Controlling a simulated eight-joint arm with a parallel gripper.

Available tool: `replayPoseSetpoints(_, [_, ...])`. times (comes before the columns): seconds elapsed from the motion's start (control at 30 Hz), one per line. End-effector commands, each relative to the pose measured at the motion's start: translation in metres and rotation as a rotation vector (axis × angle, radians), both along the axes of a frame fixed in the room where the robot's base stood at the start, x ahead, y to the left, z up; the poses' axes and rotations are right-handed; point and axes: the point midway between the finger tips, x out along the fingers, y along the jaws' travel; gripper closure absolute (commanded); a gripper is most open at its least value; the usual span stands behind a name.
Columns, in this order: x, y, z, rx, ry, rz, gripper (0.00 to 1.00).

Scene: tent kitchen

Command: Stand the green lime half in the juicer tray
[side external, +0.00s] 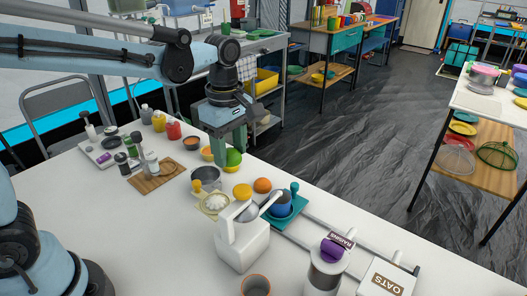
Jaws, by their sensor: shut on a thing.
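My gripper (230,151) points down above the white table and is shut on the green lime half (234,157). The lime shows just below and beside the fingers, near other fruit. Its cut face and its exact height above the table cannot be made out. A pale, squarish tray with a ribbed middle (214,204), which looks like the juicer tray, lies on the table in front of the gripper. The lime is apart from this tray, behind it and to its right in the picture.
A dark metal bowl (206,174) stands between gripper and tray. A yellow fruit (242,191) and an orange (262,185) sit nearby. A wooden board (154,180) lies left.

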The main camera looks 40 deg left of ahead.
Motion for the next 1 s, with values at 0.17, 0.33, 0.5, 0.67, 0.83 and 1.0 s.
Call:
replayPoseSetpoints(0.17, [-0.04,-0.014,0.009,0.0,0.0,-0.003,0.68])
replayPoseSetpoints(0.33, [-0.063,-0.02,0.012,0.0,0.0,-0.002,0.68])
replayPoseSetpoints(0.5, [-0.071,-0.022,0.012,0.0,0.0,0.001,0.68])
replayPoseSetpoints(0.67, [-0.071,-0.022,0.003,0.0,0.0,0.001,0.68])
replayPoseSetpoints(0.83, [-0.071,-0.022,-0.013,0.0,0.0,0.001,0.68])
replayPoseSetpoints(1.0, [-0.071,-0.022,-0.03,0.0,0.0,0.001,0.68])
